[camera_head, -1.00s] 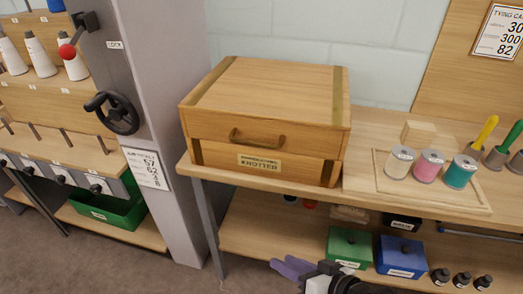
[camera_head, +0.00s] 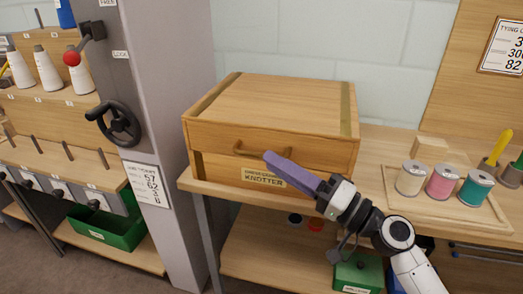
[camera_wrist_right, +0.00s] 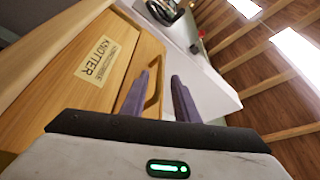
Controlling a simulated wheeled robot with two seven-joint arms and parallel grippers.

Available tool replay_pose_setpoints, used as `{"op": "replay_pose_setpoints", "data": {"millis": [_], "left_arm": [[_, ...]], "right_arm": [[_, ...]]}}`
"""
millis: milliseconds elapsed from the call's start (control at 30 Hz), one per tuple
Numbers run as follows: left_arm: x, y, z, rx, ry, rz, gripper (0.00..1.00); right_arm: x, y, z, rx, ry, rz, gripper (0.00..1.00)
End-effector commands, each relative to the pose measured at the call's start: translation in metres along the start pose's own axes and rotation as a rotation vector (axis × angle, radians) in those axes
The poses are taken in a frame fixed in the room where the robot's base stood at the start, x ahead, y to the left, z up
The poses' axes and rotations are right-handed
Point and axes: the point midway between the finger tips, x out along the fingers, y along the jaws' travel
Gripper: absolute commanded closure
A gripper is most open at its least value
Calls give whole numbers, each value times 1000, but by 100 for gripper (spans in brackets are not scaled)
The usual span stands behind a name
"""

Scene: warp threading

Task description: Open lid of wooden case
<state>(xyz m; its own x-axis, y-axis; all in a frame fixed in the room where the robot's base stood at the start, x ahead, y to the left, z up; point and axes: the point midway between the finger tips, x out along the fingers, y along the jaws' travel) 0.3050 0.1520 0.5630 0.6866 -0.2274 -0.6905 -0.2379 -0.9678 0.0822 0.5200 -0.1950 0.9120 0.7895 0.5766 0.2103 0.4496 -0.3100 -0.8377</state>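The wooden case (camera_head: 270,105) sits on the wooden bench, its lid shut. Its front has a curved wooden handle (camera_head: 240,149) and, below that, a "KNOTTER" label (camera_head: 264,178). My right gripper (camera_head: 275,160), with purple fingers, is in front of the case at the right end of the handle and partly hides the front. In the right wrist view its two fingers (camera_wrist_right: 159,97) are apart, and the handle (camera_wrist_right: 155,85) shows in the gap beside the left finger. I cannot tell whether they touch. My left gripper is not in view.
To the right, a wooden tray (camera_head: 470,217) holds several thread spools, with a small wooden block (camera_head: 430,149) behind it. A grey post (camera_head: 165,90) with a black handwheel (camera_head: 118,122) stands left of the case. A green box (camera_head: 358,272) is on the lower shelf.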

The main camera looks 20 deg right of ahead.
Motion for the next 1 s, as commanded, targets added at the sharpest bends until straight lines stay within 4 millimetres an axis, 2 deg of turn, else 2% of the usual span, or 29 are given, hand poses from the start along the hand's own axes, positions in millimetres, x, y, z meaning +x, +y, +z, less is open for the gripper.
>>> {"op": "replay_pose_setpoints", "data": {"millis": [100,300,633,800,1000], "left_arm": [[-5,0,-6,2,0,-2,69],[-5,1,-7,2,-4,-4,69],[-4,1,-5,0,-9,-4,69],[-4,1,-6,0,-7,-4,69],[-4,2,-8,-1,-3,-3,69]], "right_arm": [[22,-3,-2,1,0,-2,72],[42,0,0,1,1,1,72],[46,1,1,0,0,2,72],[45,1,1,0,0,2,99],[45,1,1,0,0,2,100]]}}
